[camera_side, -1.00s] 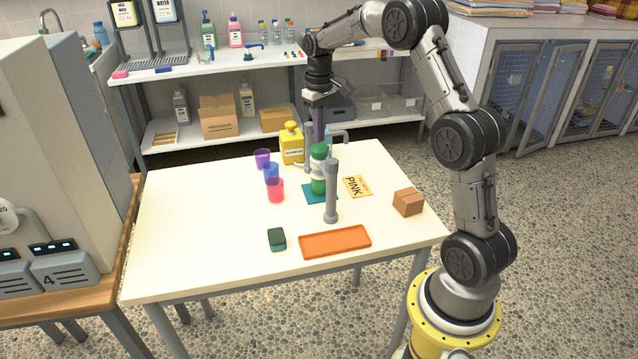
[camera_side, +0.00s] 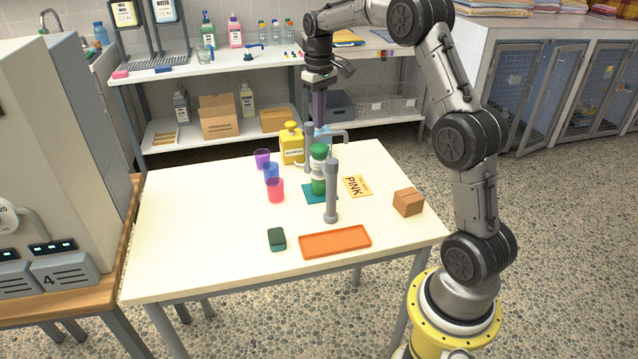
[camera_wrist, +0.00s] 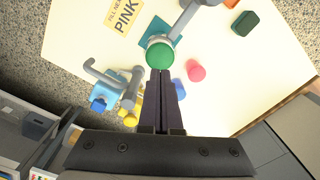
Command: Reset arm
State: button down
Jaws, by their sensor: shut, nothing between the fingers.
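My gripper (camera_side: 318,118) points down above the back of the white table (camera_side: 200,215). Its two dark fingers are together and empty in the wrist view (camera_wrist: 163,74). A green bottle (camera_side: 319,180) with a round green cap stands upright on a teal mat (camera_side: 309,196), below and in front of the fingers. In the wrist view the green cap (camera_wrist: 160,54) shows just beyond the fingertips. The fingers look apart from it in the side view.
A PINK card (camera_side: 357,186), brown box (camera_side: 408,202), orange tray (camera_side: 335,242) and green sponge (camera_side: 277,239) lie spread out. Table left is clear.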

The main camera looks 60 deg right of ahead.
jog(key=shift+r, duration=0.85)
jog(key=a+r+n+t, duration=0.1)
jog(key=a+r, duration=0.6)
jog(key=r, duration=0.1)
jog(key=s+a+r+n+t, duration=0.25)
jog(key=s+a+r, duration=0.35)
jog(key=s+a, duration=0.4)
jog(key=s+a+f+t, duration=0.1)
jog(key=s+a+f, duration=0.2)
jog(key=s+f, duration=0.2)
jog(key=s+a+f+t, duration=0.1)
jog(key=s+a+f, duration=0.2)
jog(key=s+f, duration=0.3)
jog(key=s, duration=0.5)
jog(key=shift+s+a, duration=0.2)
jog(key=shift+a, duration=0.15)
